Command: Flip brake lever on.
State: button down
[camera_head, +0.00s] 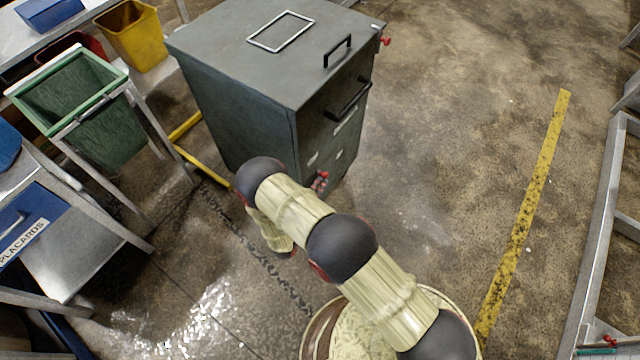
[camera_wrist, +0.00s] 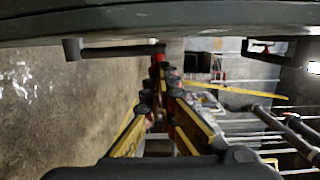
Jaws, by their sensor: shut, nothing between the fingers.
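The waste compactor is a dark grey metal cabinet (camera_head: 240,115) with black handles, standing upright in the head view. A small red part (camera_head: 320,182) shows low on its front, just beyond my arm; I cannot tell whether it is the brake lever. In the wrist view, a grey surface (camera_wrist: 200,17) spans the top, with a dark bar (camera_wrist: 115,52) below it. A red-tipped part (camera_wrist: 158,57) sits at the bar's right end, just beyond my fingertips; contact cannot be told. My gripper (camera_wrist: 159,88) is shut and empty; my arm hides it in the head view.
A green bin (camera_head: 110,130) and a yellow bin (camera_head: 132,35) stand left of the cabinet. A table with a blue placards box (camera_head: 40,225) is at the left. A metal frame (camera_head: 600,240) stands at the right. The floor right of the cabinet is clear up to a yellow line (camera_head: 525,215).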

jog(key=shift+w+d+r+g+y+p, duration=0.6)
jog(key=shift+w+g+p, duration=0.3)
jog(key=shift+p, duration=0.6)
jog(key=w+d+f+g, duration=0.1)
jog(key=w+d, duration=0.3)
jog(key=w, duration=0.1)
jog(key=shift+f+g+y+p, duration=0.4)
jog(key=shift+p, duration=0.05)
jog(key=shift+w+d, duration=0.15)
jog(key=r+p+v, duration=0.1)
jog(key=p+v, duration=0.1)
jog(key=v, duration=0.4)
jog(key=d+r+p+v, duration=0.1)
jog(key=p+v, duration=0.1)
jog(key=v, duration=0.5)
jog(key=shift+a+r+p, duration=0.2)
jog(key=shift+r+p, duration=0.2)
jog(key=shift+r, duration=0.1)
jog(key=shift+w, duration=0.15)
